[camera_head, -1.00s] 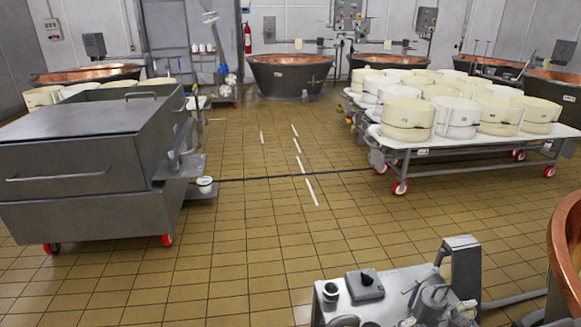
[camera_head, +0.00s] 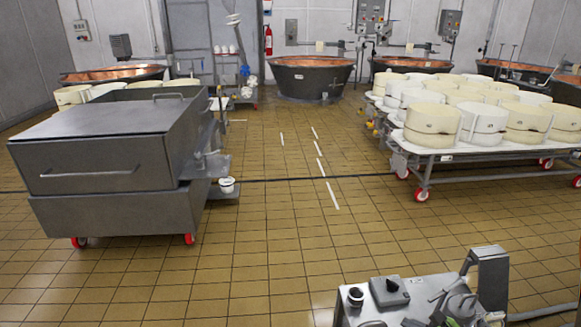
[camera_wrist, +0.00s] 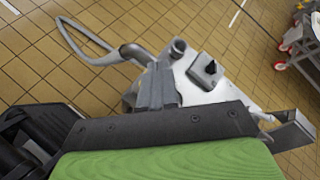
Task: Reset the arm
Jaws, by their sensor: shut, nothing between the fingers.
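My gripper (camera_wrist: 158,78) shows in the wrist view, its two grey fingers together with nothing between them. It points at the small pump cart (camera_wrist: 200,82), which has a pale top, a black knob and a hose. I cannot tell how far apart the fingers and the cart are. The cart also shows at the bottom right of the head view (camera_head: 425,292). Neither my arm nor my gripper shows in the head view.
A grey steel bin on red wheels (camera_head: 108,165) stands at the left. A wheeled table (camera_head: 445,152) with pale round moulds (camera_head: 482,123) stands at the right. Copper vats (camera_head: 310,78) line the back. The tiled floor (camera_head: 285,220) between is clear.

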